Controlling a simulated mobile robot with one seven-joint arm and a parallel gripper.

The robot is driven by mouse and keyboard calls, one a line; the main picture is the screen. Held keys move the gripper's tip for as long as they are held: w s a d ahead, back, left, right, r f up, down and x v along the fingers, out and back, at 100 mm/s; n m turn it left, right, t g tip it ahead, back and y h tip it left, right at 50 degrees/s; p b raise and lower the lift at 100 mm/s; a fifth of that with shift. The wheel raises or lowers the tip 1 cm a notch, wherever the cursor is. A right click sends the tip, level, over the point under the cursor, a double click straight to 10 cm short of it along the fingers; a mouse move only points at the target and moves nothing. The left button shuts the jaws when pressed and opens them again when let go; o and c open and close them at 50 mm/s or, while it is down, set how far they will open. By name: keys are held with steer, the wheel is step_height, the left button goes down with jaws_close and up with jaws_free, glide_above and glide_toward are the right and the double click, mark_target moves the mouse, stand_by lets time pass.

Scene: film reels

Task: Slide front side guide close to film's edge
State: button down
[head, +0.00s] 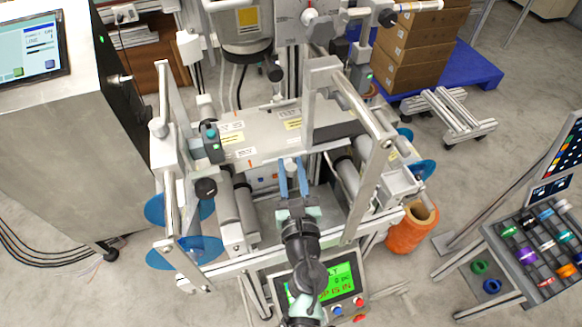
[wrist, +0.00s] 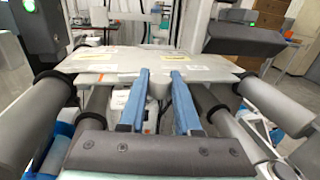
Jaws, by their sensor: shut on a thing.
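My gripper (head: 292,161) reaches from the front of the machine to the near edge of its flat pale deck. Its two blue fingers also show in the wrist view (wrist: 159,74). They are closed on a small pale grey rounded piece (wrist: 158,84) at the deck's near edge, which looks like the front side guide. The film (head: 265,128) appears as a pale grey sheet across the deck, with white and yellow labels in view. I cannot clearly tell the film's edge from the deck's edge, or the gap between guide and film.
Dark-ended rollers (wrist: 40,110) flank my gripper on both sides. A metal frame (head: 368,185) stands close on the right, and a post with a black knob (head: 205,188) on the left. A control panel with a green screen (head: 325,285) sits below my arm.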

stand_by(0.3)
steer(key=shift+w+a, duration=0.2)
steer(key=shift+w, duration=0.35)
steer(key=shift+w+a+f, duration=0.1)
steer(key=shift+w, duration=0.2)
steer(key=c, duration=0.6)
jaws_free()
steer(key=shift+s, duration=0.1)
steer(key=s+d+b, duration=0.1)
steer(key=s, duration=1.2)
steer(key=shift+d, duration=0.3)
